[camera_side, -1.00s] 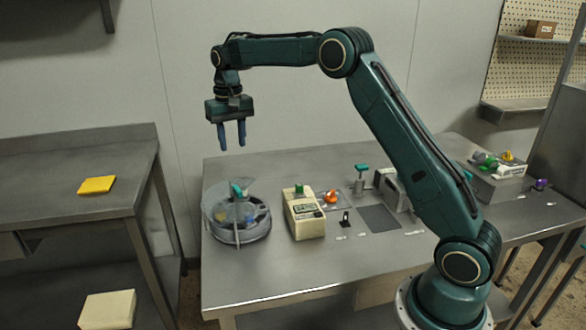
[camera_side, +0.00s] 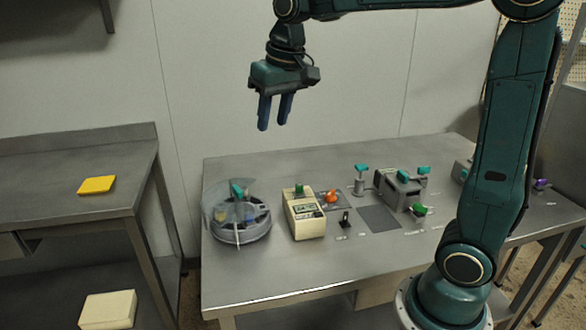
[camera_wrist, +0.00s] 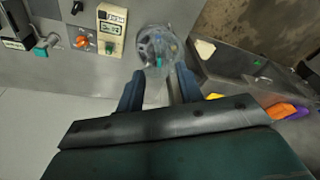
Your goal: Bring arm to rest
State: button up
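My gripper (camera_side: 274,112) hangs with its blue fingers pointing down, high above the back left part of the steel table (camera_side: 270,270). The fingers are apart with nothing between them. In the wrist view my gripper (camera_wrist: 158,88) also shows its two fingers spread.
A cream control box with a green knob (camera_side: 306,218) stands right of the autoclave. An orange knob (camera_side: 331,196), a teal-handled valve (camera_side: 361,178) and a grey unit (camera_side: 399,188) stand further right. A side bench (camera_side: 60,210) at left holds a yellow block (camera_side: 97,185). Air around my gripper is clear.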

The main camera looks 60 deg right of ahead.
jog(key=s+a+f+n+t, duration=0.1)
jog(key=s+f, duration=0.1)
jog(key=s, duration=0.8)
jog(key=s+a+f+n+t, duration=0.1)
jog(key=s+a+f, duration=0.1)
jog(key=s, duration=0.8)
jog(key=shift+s+a+f+n+t, duration=0.2)
jog(key=shift+s+f+n+t, duration=0.2)
jog(key=shift+f, duration=0.4)
